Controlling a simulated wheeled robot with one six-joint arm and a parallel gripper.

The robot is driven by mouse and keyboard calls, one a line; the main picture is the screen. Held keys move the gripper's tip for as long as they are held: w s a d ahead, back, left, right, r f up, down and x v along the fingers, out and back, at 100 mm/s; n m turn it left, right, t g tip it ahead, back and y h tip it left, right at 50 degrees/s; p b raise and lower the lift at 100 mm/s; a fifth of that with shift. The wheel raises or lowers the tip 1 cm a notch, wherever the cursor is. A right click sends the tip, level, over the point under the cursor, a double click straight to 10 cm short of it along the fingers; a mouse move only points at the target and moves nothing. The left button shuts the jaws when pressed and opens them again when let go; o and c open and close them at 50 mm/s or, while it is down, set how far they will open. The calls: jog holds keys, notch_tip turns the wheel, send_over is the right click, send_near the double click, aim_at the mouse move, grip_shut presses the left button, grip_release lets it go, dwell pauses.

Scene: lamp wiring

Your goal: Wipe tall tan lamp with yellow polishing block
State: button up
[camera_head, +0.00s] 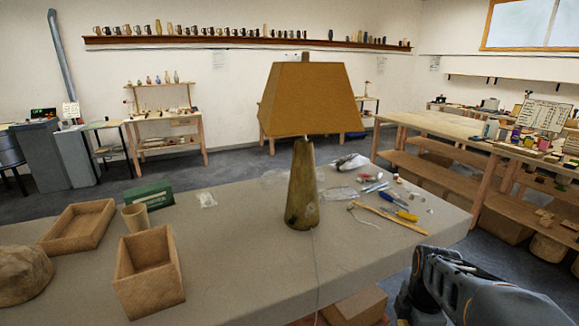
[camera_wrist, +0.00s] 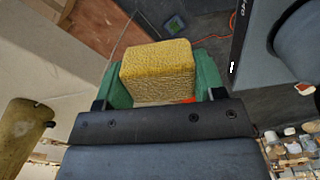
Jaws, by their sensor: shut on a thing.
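The tall tan lamp (camera_head: 302,190) stands upright on the grey worktable, with a tapered tan base and a wide brownish-yellow shade (camera_head: 311,100). A thin cord runs from its base over the table's front edge. In the wrist view, my gripper (camera_wrist: 158,85) is shut on the yellow polishing block (camera_wrist: 158,70), a rough-textured block held between green fingers. Part of the lamp base (camera_wrist: 22,128) shows at the left of the wrist view, apart from the block. In the head view my arm is at the lower right, off the table's edge; the block is not visible there.
The table (camera_head: 240,270) holds a tall wooden box (camera_head: 150,275), a shallow tray (camera_head: 78,226), a cup (camera_head: 135,217) and a green box (camera_head: 149,194) left of the lamp. Several hand tools, including a yellow-handled one (camera_head: 406,215), lie right of it. The table's front middle is clear.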

jog(key=m, duration=0.1)
jog(key=w+m, duration=0.1)
jog(key=m, duration=0.1)
jog(key=shift+w+d, duration=0.25)
jog(key=shift+d, duration=0.05)
jog(key=w+a+f+m, duration=0.2)
jog(key=w+f+m, duration=0.65)
jog(key=m, duration=0.45)
jog(key=a+f+m, duration=0.1)
jog(key=a+f, duration=0.7)
jog(key=f, duration=0.5)
jog(key=shift+w+a+f, duration=0.35)
jog(key=shift+w+f, duration=0.05)
jog(key=shift+a, duration=0.15)
